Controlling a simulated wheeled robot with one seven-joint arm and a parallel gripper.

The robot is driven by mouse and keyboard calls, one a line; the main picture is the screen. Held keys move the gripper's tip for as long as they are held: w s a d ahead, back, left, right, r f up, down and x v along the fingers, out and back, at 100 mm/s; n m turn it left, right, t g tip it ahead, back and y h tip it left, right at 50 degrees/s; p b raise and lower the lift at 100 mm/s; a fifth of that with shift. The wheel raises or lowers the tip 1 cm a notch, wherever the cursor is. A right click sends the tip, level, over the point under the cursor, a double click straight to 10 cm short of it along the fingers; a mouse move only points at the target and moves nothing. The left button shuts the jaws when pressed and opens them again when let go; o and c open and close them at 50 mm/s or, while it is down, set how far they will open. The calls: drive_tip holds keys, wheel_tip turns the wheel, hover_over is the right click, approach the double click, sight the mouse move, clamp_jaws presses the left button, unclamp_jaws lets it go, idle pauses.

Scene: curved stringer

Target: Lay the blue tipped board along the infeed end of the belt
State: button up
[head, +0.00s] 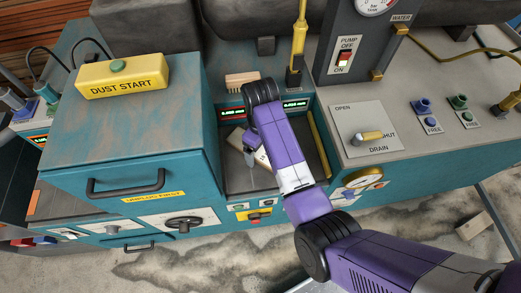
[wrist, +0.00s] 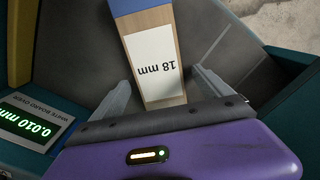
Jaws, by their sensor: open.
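In the wrist view a wooden board (wrist: 150,50) with a white "18 mm" label and a blue tip at the top edge lies between my fingers. My gripper (wrist: 162,95) is open, with one pale finger on each side of the board; I cannot tell whether either touches it. In the head view the pale board (head: 236,137) shows partly beside my gripper (head: 250,157), low in the recess; my arm hides much of it and I see no blue tip there. The dark surface (head: 240,178), perhaps the belt, lies under the board.
Teal walls bound the recess, with a yellow strip (head: 318,143) along its right side. A brush (head: 242,79) lies behind it. A green readout (wrist: 20,122) shows 0.010 mm. The dust-start cabinet (head: 120,140) stands left, the drain panel (head: 366,127) right.

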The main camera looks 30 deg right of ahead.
drive_tip(key=shift+f, duration=0.1)
drive_tip(key=shift+c, duration=0.4)
drive_tip(key=c, duration=1.8)
